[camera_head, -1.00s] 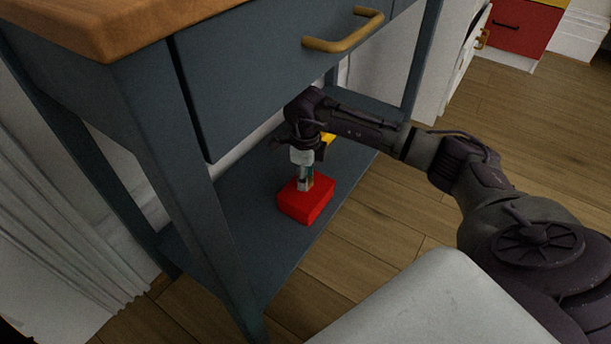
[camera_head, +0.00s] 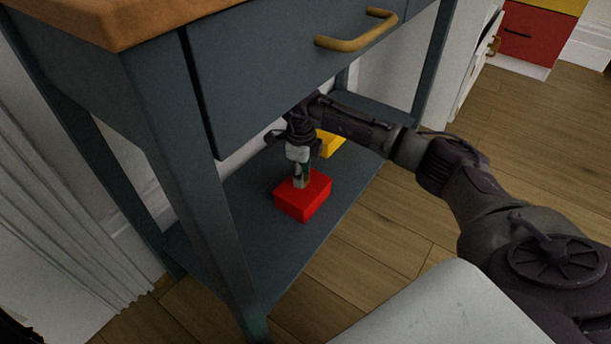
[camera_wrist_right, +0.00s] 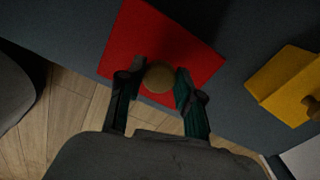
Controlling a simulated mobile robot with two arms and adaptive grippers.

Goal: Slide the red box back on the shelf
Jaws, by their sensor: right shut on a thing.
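The red box (camera_head: 303,199) sits flat on the low blue-grey shelf (camera_head: 262,236) under the table, a little in from the shelf's front edge. My right gripper (camera_head: 300,181) reaches down onto its top from above. In the right wrist view, the fingers (camera_wrist_right: 157,84) are shut on the round tan knob (camera_wrist_right: 159,77) on top of the red box (camera_wrist_right: 150,38). The knob is hidden by the gripper in the head view. My left gripper is not in view.
A yellow box (camera_head: 329,143) stands farther along the shelf; in the wrist view it (camera_wrist_right: 287,78) has its own knob. A drawer with a brass handle (camera_head: 357,36) hangs above my arm. A table leg (camera_head: 195,185) stands at the left. Bare shelf lies left of the red box.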

